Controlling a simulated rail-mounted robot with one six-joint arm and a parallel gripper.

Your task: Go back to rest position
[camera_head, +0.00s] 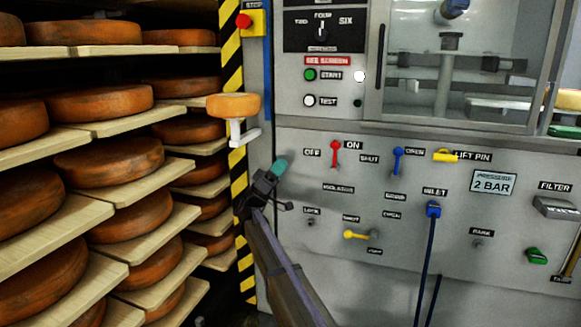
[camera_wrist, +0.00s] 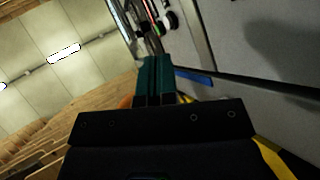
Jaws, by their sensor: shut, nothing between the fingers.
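My gripper (camera_head: 279,167) has teal fingers and is at the end of my dark arm, in front of the left edge of the grey machine panel (camera_head: 330,250) in the head view. In the wrist view my gripper (camera_wrist: 156,62) points away from the camera, with its teal fingers together and nothing between them. The fingers appear clear of the panel's switches and levers. No object is held.
Wooden shelves with several orange cheese wheels (camera_head: 118,158) stand at the left. A small cheese on a white bracket (camera_head: 240,133) juts out near my gripper. A yellow-and-black striped post (camera_head: 231,60) and red emergency stop (camera_head: 243,21) stand beside the panel.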

